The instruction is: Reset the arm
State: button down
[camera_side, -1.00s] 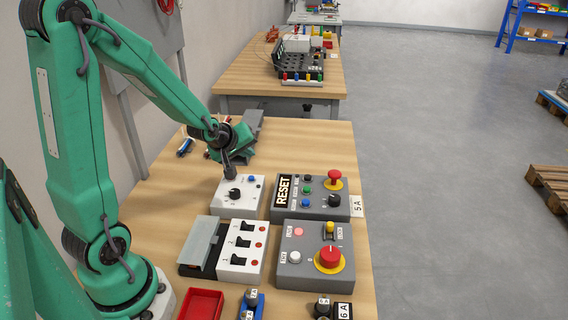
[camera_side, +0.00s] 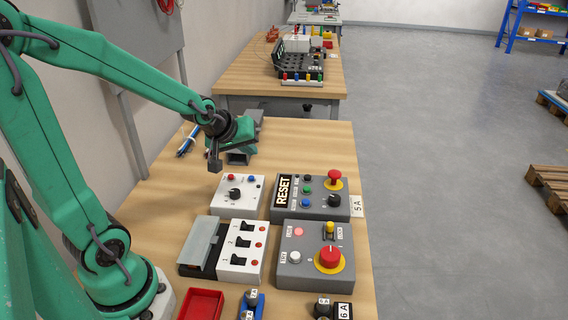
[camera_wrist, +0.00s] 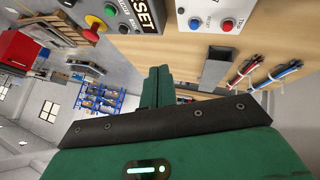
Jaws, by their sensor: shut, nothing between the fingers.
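My green gripper (camera_side: 214,165) hangs in the air behind and left of the white control box (camera_side: 252,203), apart from it. Its two fingers are together with nothing between them, as the wrist view also shows (camera_wrist: 158,86). The white box has a red button (camera_side: 229,177), a blue button (camera_side: 252,179) and a black knob (camera_side: 234,194). To its right is a grey box (camera_side: 325,206) labelled RESET, with small green, blue and black controls and a red mushroom button (camera_side: 334,177) on yellow. The RESET label shows partly in the wrist view (camera_wrist: 146,14).
In front stand a white box with several black switches (camera_side: 241,244) and a grey box with a red knob (camera_side: 329,257). A red tray (camera_side: 202,303) is at the front. Cables (camera_side: 188,141) and a grey block (camera_side: 239,158) lie behind. Bare wood is at left.

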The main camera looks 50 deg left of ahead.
jog(key=s+d+r+m+g+h, duration=0.1)
jog(key=s+d+r+m, duration=0.2)
jog(key=s+d+m, duration=0.2)
jog(key=s+d+r+m+g+h, duration=0.1)
jog(key=s+d+r+m, duration=0.3)
jog(key=s, duration=0.5)
jog(key=shift+s+d+r+m, duration=0.3)
jog(key=shift+s+d+m, duration=0.1)
jog(key=shift+d, duration=0.15)
jog(key=shift+w, duration=0.1)
